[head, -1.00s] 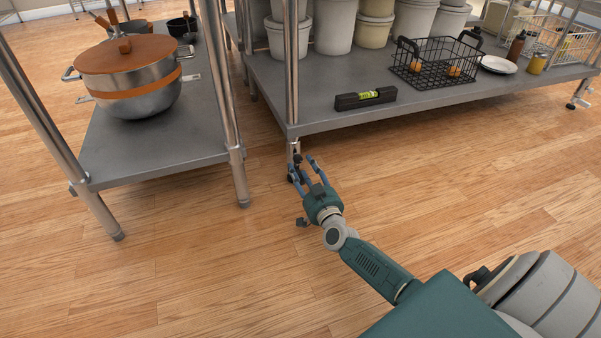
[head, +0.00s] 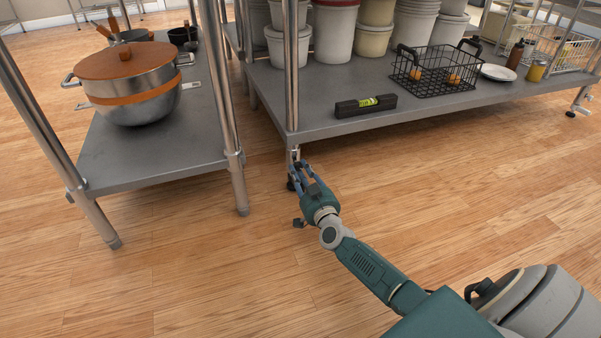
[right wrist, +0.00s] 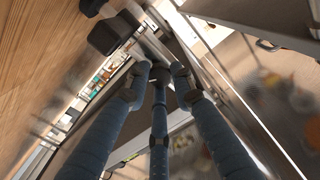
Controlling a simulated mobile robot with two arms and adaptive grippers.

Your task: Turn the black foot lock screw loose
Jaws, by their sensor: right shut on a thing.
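The steel shelf's near leg (head: 294,152) comes down at the middle of the head view, with a black foot (head: 290,185) on the floor. My right gripper (head: 298,170) is at this leg, just above the foot, with its blue fingers drawn together. In the right wrist view the three fingers (right wrist: 160,78) close on a small dark piece, which I take to be the black foot lock screw; the fingers hide most of it. Dark blocky parts (right wrist: 108,36) show beyond the fingertips. My left gripper is out of view.
The lower shelf (head: 400,125) overhangs the gripper's far side and bears a spirit level (head: 365,106), a black wire basket (head: 438,70) and several tubs. A second rack (head: 150,155) with pots stands at the left. The wooden floor (head: 200,280) in front is clear.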

